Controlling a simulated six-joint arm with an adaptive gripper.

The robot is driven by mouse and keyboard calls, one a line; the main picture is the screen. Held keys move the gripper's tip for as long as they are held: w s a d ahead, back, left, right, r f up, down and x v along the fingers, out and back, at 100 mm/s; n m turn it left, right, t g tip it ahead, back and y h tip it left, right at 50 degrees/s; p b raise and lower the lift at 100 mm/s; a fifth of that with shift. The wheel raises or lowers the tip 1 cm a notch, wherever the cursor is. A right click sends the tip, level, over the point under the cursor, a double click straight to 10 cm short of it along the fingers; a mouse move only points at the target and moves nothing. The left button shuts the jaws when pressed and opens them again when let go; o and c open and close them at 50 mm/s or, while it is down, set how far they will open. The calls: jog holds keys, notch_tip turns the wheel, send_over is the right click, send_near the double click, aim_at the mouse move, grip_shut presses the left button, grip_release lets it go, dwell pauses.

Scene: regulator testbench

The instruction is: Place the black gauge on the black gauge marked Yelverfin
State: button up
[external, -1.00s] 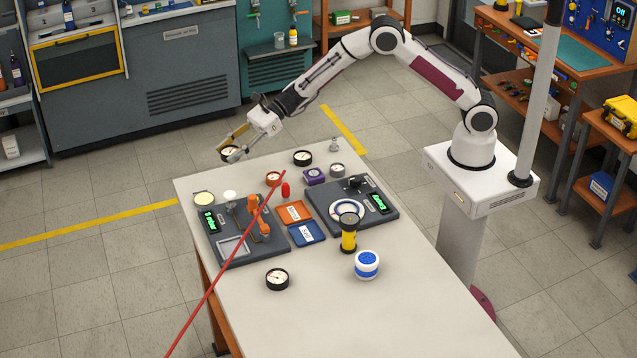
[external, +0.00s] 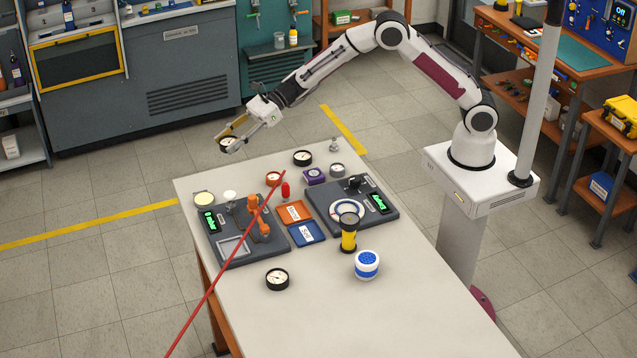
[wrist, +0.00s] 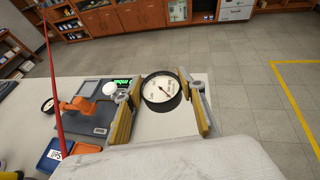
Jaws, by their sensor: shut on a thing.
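My gripper (external: 232,138) is shut on a black gauge (external: 228,145) with a white dial, held above the table's far left corner. In the wrist view the held gauge (wrist: 160,91) sits between the two yellow finger pads, dial facing the camera. Two other black gauges with white dials lie on the table: one (external: 303,158) near the far edge, one (external: 277,279) towards the near left side. The wrist view also shows a black gauge (wrist: 47,105) at its left edge. The dial lettering is too small to read, so I cannot tell which is marked Yelverfin.
Two dark panels with green displays, left (external: 250,257) and right (external: 330,222), lie on the table. Orange (external: 295,212) and blue (external: 306,233) trays lie between them. A yellow-black cylinder (external: 349,236) and white-blue jar (external: 367,265) stand nearby. A red rod (external: 225,263) crosses the view. The near table is clear.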

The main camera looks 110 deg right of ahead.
notch_tip(320, 180, up, 4)
jog(key=shift+r, duration=0.2)
jog(key=w+a+n+y, duration=0.1)
jog(key=w+a, duration=0.1)
jog(key=a, duration=0.8)
jog(key=w+a+n+y, duration=0.1)
jog(key=w+a, duration=0.1)
jog(key=a, duration=0.7)
jog(key=n+g+y, duration=0.2)
send_over(277, 276)
notch_tip(277, 276, down, 2)
jog(key=shift+f, duration=1.5)
jog(key=shift+f, duration=3.15)
jog(key=shift+f, duration=1.85)
